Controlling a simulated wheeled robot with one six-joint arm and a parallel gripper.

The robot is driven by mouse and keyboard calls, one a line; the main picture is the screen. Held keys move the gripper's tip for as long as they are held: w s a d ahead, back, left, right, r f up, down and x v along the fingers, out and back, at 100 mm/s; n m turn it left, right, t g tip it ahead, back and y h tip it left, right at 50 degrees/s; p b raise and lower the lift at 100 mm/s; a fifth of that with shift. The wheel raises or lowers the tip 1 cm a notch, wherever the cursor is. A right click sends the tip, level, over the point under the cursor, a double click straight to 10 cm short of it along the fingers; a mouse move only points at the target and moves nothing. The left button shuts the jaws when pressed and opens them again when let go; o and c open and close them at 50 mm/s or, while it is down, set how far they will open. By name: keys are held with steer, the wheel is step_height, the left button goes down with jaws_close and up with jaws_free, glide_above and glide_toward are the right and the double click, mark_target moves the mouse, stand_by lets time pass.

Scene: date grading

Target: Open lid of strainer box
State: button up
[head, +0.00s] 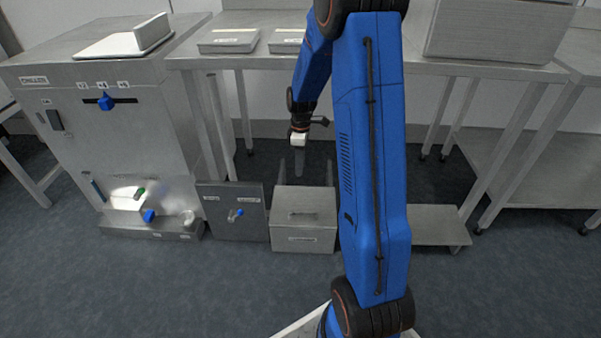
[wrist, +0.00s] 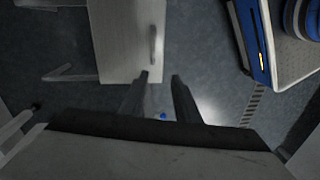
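The strainer box, a grey metal box (head: 304,238) with a label too small to read, stands on the floor. Its lid (head: 304,203) lies flat and closed on top, with a bar handle. In the wrist view the lid (wrist: 119,45) is at the upper middle, with the handle (wrist: 153,45) near its right edge. My gripper (head: 300,172) hangs above and behind the box in the head view. In the wrist view its two dark fingers (wrist: 158,76) are apart with nothing between them, close below the handle's end in the picture. Whether they touch the lid cannot be told.
A dark panel (head: 237,211) with a blue-tipped valve stands left of the box. A large machine (head: 115,140) with blue knobs is farther left. A steel table (head: 240,61) spans above and behind. The floor (head: 200,290) in front is clear. My blue arm hides the box's right surroundings.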

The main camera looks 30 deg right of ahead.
steer(key=shift+n+g, duration=0.3)
steer(key=shift+n, duration=0.3)
steer(key=f, duration=0.8)
steer(key=s+f, duration=0.1)
steer(key=f, duration=1.5)
steer(key=shift+s+d, duration=0.15)
steer(key=shift+d, duration=0.25)
jaws_close()
